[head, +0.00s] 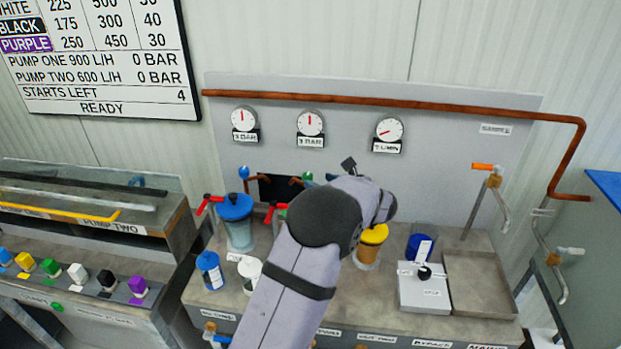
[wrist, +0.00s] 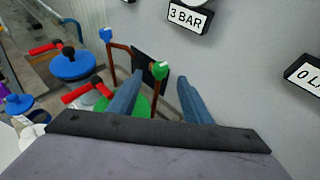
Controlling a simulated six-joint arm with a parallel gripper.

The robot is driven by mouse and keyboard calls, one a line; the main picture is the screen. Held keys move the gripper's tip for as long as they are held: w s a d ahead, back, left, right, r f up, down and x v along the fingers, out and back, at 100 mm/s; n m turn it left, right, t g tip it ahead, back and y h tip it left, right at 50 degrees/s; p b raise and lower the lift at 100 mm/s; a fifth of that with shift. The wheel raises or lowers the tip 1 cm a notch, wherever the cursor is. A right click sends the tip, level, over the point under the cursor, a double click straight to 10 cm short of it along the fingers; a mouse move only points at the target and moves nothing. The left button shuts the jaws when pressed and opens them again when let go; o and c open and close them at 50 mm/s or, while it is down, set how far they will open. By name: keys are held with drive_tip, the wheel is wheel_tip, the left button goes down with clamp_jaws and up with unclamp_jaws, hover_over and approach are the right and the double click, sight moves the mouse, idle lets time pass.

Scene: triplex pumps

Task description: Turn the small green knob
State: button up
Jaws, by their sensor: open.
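A small green knob (wrist: 160,70) tops a thin copper pipe against the back panel in the wrist view. It also shows in the head view (head: 307,177), just left of my arm. My gripper (wrist: 160,84) is open, its two blue-grey fingers pointing toward the panel. In the picture the knob lies between the fingertips, and I see no contact; how far ahead it is I cannot tell. In the head view my arm hides the fingers. A larger green lid (wrist: 134,106) shows below, partly behind the left finger.
A small blue knob (wrist: 105,34) tops a neighbouring pipe. Red-handled valves (wrist: 88,92) and a blue-lidded canister (head: 235,208) stand left. Gauges (head: 310,123) line the panel. A yellow-lidded canister (head: 372,236) and a metal tray (head: 480,281) are to the right.

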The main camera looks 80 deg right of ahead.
drive_tip(key=shift+d, duration=0.1)
drive_tip(key=p+x, duration=0.3)
drive_tip(key=x, duration=0.4)
drive_tip(key=shift+f, duration=0.1)
idle(0.3)
drive_tip(key=c, duration=1.1)
drive_tip(key=shift+o, duration=0.2)
drive_tip(key=shift+f, duration=0.1)
